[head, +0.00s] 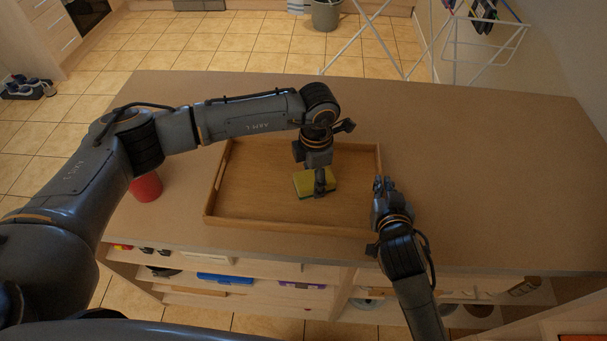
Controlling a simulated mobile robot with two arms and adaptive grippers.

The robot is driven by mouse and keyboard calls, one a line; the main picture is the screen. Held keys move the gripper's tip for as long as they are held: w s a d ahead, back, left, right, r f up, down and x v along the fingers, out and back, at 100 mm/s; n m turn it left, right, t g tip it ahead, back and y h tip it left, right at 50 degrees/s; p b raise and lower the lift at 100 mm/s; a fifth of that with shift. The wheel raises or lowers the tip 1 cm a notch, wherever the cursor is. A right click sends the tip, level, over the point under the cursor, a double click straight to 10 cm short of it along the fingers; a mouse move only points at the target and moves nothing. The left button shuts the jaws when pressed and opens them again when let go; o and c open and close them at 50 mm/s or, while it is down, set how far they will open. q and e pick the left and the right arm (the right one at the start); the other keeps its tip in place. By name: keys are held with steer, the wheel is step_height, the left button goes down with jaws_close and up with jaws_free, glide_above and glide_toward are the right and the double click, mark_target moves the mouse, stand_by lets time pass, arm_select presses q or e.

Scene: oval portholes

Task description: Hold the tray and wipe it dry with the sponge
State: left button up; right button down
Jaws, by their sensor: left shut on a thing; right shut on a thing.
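The wooden tray (248,188) lies on the brown counter, with a raised rim all round. The sponge (305,183), yellow with a darker side, is inside the tray, right of its middle. My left gripper (319,184) points down and is shut on the sponge; its fingers hide part of it. I cannot tell whether the sponge touches the tray floor. My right gripper (379,185) is shut on the tray at its right rim, and hides part of that rim.
A red cup (146,187) stands on the counter left of the tray, beside my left arm. The counter (480,160) is clear to the right. Shelves with several items are under its front edge. A white drying rack (465,45) stands behind.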

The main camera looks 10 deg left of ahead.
arm_select(q)
steer(key=shift+d, duration=0.4)
steer(key=a+r, duration=0.4)
steer(key=r, duration=0.7)
steer(key=shift+a, duration=0.35)
steer(key=shift+r, duration=0.1)
step_height(320, 180, up, 10)
glide_above(298, 174)
stand_by(0.7)
arm_select(e)
steer(key=c, duration=1.4)
jaws_free()
